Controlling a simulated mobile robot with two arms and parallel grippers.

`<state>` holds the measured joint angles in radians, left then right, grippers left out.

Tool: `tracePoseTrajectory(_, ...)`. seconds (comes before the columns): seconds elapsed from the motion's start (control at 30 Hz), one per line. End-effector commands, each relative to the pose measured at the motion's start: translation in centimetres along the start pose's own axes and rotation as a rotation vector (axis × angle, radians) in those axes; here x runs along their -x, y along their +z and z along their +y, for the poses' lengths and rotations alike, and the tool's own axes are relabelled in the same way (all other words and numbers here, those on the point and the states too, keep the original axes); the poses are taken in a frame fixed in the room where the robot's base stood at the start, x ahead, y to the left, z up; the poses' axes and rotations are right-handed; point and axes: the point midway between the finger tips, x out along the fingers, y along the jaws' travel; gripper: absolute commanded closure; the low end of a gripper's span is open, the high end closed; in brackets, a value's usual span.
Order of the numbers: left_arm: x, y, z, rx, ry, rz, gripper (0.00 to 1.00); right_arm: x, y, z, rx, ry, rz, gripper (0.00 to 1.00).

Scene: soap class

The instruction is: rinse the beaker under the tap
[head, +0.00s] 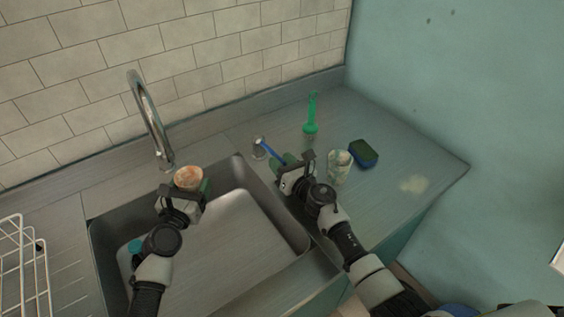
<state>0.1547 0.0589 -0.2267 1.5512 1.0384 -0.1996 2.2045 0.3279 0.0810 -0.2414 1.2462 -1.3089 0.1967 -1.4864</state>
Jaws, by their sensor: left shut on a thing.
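The curved metal tap (150,115) rises behind the sink (245,215), its spout end at the sink's back left. No water stream shows. My left gripper (182,197) is shut on a round vessel with a brownish top, seemingly the beaker (188,176), just below and right of the spout end. The jaws hide its lower part.
A pale smear (412,185) lies near the right edge. A white wire rack (20,260) is at the left. A tiled wall closes the back.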

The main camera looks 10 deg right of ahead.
Motion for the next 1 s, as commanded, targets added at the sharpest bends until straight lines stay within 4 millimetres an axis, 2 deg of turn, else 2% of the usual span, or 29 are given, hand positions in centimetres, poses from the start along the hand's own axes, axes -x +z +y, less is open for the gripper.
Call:
tracePoseTrajectory(0.03,0.0,0.0,0.0,0.000,0.000,0.000,0.55,0.0,0.0,0.0,0.000,0.000,0.000,0.70)
tracePoseTrajectory(0.23,0.0,0.0,0.0,0.000,0.000,0.000,0.55,0.0,0.0,0.0,0.000,-0.001,0.000,1.00)
tracePoseTrajectory(0.47,0.0,0.0,0.0,0.000,0.000,0.000,0.55,0.0,0.0,0.0,0.000,-0.003,0.000,1.00)
tracePoseTrajectory(0.73,0.0,0.0,0.0,0.000,0.000,0.000,0.55,-0.2,-0.3,1.9,-0.008,-0.140,-0.032,1.00)
tracePoseTrajectory(1.0,0.0,0.0,0.0,0.000,0.000,0.000,0.55,-0.2,-0.5,2.4,0.000,-0.198,-0.039,1.00)
